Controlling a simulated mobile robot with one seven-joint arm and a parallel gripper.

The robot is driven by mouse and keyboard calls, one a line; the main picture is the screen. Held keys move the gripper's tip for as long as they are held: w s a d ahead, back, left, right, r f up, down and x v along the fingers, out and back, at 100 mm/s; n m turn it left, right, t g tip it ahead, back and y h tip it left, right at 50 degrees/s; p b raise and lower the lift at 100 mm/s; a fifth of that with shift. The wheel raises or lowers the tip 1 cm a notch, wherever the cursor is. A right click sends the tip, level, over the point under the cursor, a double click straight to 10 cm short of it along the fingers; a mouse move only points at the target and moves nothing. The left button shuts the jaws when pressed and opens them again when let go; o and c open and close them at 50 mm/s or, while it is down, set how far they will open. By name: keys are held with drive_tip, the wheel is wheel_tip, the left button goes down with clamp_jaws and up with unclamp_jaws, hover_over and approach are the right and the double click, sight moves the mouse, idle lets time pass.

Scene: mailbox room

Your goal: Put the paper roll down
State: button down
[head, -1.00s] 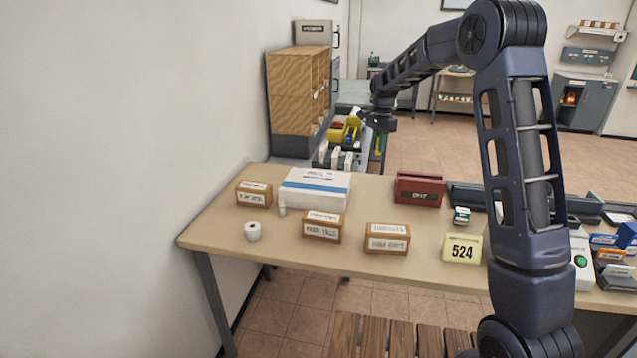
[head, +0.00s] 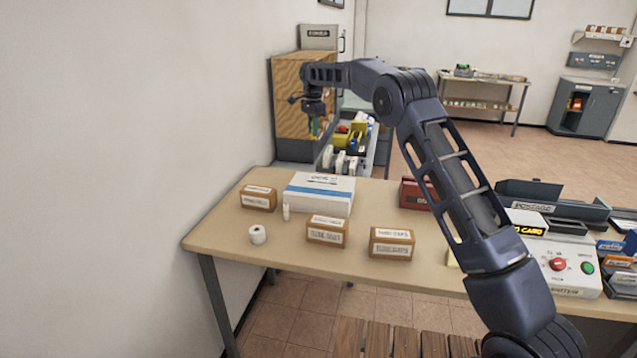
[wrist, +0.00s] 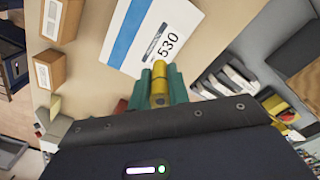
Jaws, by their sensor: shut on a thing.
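My gripper (head: 315,128) hangs pointing down beyond the far left of the table (head: 222,215), in front of the wooden cabinet. In the wrist view its green fingers (wrist: 160,72) are shut on a small yellow cylindrical thing (wrist: 159,88). I cannot tell for sure whether this is the paper roll; the fingers partly hide it. A white roll (head: 257,234) stands on the table near its front left edge, well apart from my gripper.
A white box with a blue stripe (head: 318,192) and several small brown boxes (head: 327,231) stand on the table. A wooden cabinet (head: 290,95) is close to my gripper. A side shelf (head: 355,160) holds white and yellow items. Some tabletop is bare at left.

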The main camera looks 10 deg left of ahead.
sight(314, 138)
wheel_tip(314, 138, down, 19)
drive_tip(key=shift+f, duration=0.15)
idle(0.5)
drive_tip(key=shift+f, duration=0.15)
drive_tip(key=c, duration=1.3)
unclamp_jaws()
drive_tip(key=shift+c, duration=0.2)
wheel_tip(314, 138, up, 12)
drive_tip(key=shift+r, duration=0.15)
drive_tip(key=shift+d, duration=0.1)
